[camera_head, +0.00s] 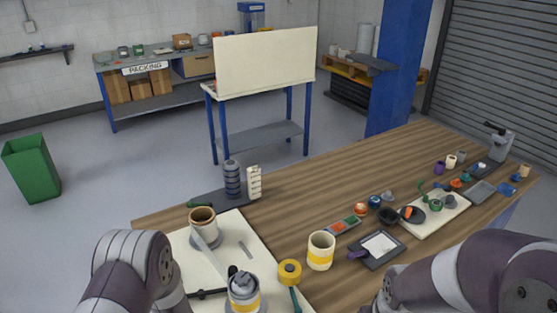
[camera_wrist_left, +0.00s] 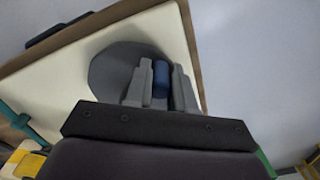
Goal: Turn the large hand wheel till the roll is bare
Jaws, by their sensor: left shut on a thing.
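In the left wrist view a flat grey disc (camera_wrist_left: 112,75), seemingly the large hand wheel, lies over a cream board. A blue upright grip (camera_wrist_left: 162,77) stands on it. My left gripper (camera_wrist_left: 163,88) is shut on this blue grip, with a grey finger on each side. In the head view my left arm covers this spot, and the gripper and disc do not show. On the cream board (camera_head: 265,258) stand a brown-rimmed cylinder (camera_head: 203,226) and a grey-topped one with a yellow band (camera_head: 244,294). I cannot tell which is the roll. My right gripper is not in view.
A yellow tape roll (camera_head: 290,272) and a yellow-banded cream cylinder (camera_head: 321,251) stand close to the board's right side. A black-framed tray (camera_head: 391,262) and many small items lie further right. Dark stacked rings (camera_head: 232,180) stand behind the board. Bare wood (camera_head: 300,205) lies in the middle.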

